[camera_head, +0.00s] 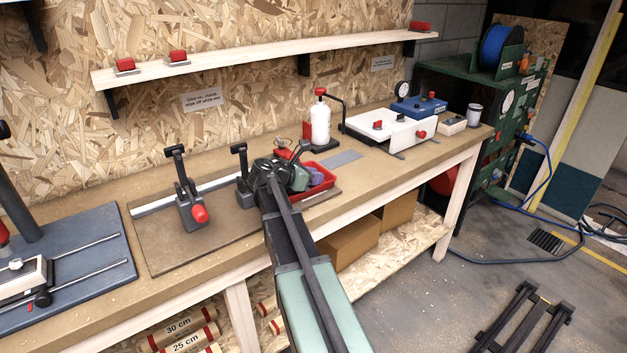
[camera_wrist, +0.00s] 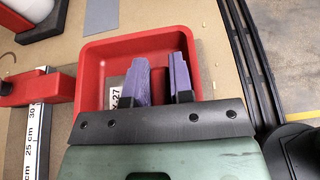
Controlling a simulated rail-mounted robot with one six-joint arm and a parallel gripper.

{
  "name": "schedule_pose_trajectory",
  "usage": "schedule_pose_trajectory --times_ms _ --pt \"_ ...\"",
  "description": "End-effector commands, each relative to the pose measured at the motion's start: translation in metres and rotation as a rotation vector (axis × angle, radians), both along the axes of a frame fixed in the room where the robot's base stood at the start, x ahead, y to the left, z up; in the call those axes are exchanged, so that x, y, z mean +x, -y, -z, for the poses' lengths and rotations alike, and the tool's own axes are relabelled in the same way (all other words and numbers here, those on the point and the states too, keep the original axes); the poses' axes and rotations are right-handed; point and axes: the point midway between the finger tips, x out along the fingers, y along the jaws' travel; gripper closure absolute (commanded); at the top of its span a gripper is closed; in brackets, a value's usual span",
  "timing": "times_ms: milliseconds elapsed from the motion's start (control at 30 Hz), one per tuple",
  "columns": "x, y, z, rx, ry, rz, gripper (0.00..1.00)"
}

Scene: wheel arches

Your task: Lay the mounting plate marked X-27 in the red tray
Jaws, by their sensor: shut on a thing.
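The red tray (camera_head: 326,188) sits on the bench right behind my gripper (camera_head: 312,178), and it fills the middle of the wrist view (camera_wrist: 88,62). My gripper's purple fingers (camera_wrist: 160,82) reach down over the inside of the tray, a narrow gap between them. A white label reading X-27, on the mounting plate (camera_wrist: 115,98), shows just left of the left finger, inside the tray's outline. My gripper is shut on the plate, which is mostly hidden by the fingers and the dark palm bar. I cannot tell whether the plate touches the tray floor.
A black toggle clamp (camera_head: 243,178) stands left of my gripper, with another clamp (camera_head: 190,200) farther left. A white bottle (camera_head: 320,124) stands behind the tray. A flat grey piece (camera_head: 341,158) lies behind it to the right. The bench's front edge is close.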

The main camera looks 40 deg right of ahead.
Motion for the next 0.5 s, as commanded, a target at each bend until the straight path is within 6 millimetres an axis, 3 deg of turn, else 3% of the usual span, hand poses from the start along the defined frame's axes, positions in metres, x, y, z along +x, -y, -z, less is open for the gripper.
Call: schedule_pose_trajectory --times_ms 67,100,233,500 --pt "0.0 0.0 0.0042 0.0 0.0 0.0 1.0" --pt "0.0 0.0 0.0029 0.0 0.0 0.0 0.74" --pt "-0.0001 0.0 0.0025 0.0 0.0 0.0 0.54" --pt "-0.0001 0.0 -0.0017 0.0 0.0 0.0 0.53"
